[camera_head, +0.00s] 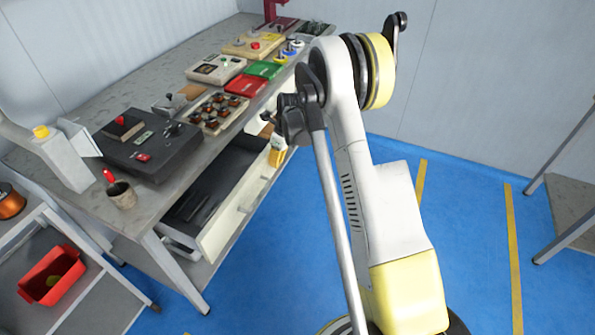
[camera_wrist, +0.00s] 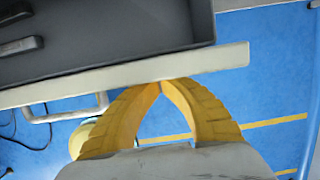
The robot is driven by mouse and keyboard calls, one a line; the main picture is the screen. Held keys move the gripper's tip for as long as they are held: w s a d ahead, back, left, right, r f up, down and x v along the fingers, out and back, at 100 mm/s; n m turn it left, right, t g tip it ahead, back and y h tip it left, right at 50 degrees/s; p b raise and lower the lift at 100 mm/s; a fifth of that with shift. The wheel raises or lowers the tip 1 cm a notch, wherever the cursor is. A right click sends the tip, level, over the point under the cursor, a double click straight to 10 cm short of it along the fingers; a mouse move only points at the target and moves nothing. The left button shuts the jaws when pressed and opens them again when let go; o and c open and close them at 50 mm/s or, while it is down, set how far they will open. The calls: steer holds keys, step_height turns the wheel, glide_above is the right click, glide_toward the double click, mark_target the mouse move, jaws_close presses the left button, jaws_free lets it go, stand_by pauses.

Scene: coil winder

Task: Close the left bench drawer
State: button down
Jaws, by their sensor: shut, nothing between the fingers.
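The left bench drawer (camera_head: 227,217) is pulled out from under the workbench, with its cream front panel and dark interior showing. Dark items lie inside it. In the wrist view its front panel (camera_wrist: 110,81) crosses the picture as a pale strip, with a bar handle (camera_wrist: 75,108) below it. My gripper (camera_head: 277,152) is at the far end of the drawer front in the head view. In the wrist view its yellow fingertips (camera_wrist: 161,84) meet in a point right at the front panel, with nothing between them. Whether they touch the panel I cannot tell.
A shelf unit with a red bin (camera_head: 52,275) stands at the left. The blue floor (camera_head: 270,270) before the drawer is clear.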

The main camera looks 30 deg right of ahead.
glide_above(246, 161)
steer(key=s, duration=0.1)
steer(key=shift+d, duration=0.25)
steer(key=shift+f, duration=0.1)
